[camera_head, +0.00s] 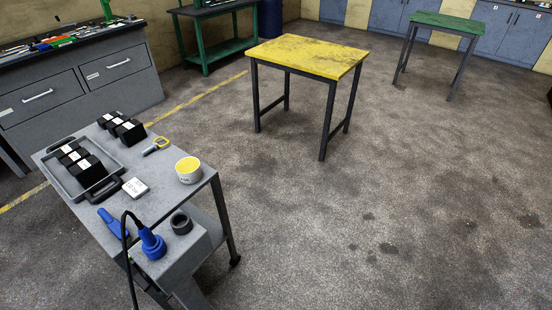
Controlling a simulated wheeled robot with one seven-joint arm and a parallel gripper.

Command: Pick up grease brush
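A grey trolley (207,187) stands at the lower left. No thing on it shows clearly as a grease brush. A flat blue item (112,222) lies near its front left edge; it may be the brush, but its bristles cannot be made out. A white tub with a yellow top (188,170) stands at the right edge. My gripper is not in view.
The trolley also holds a grey tray (62,180) with black blocks, more black blocks (122,127) and a small white box (135,187). A blue tool (151,244) with a black cable and a dark ring (181,222) are in front. A yellow table (305,55) stands beyond; the floor on the right is clear.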

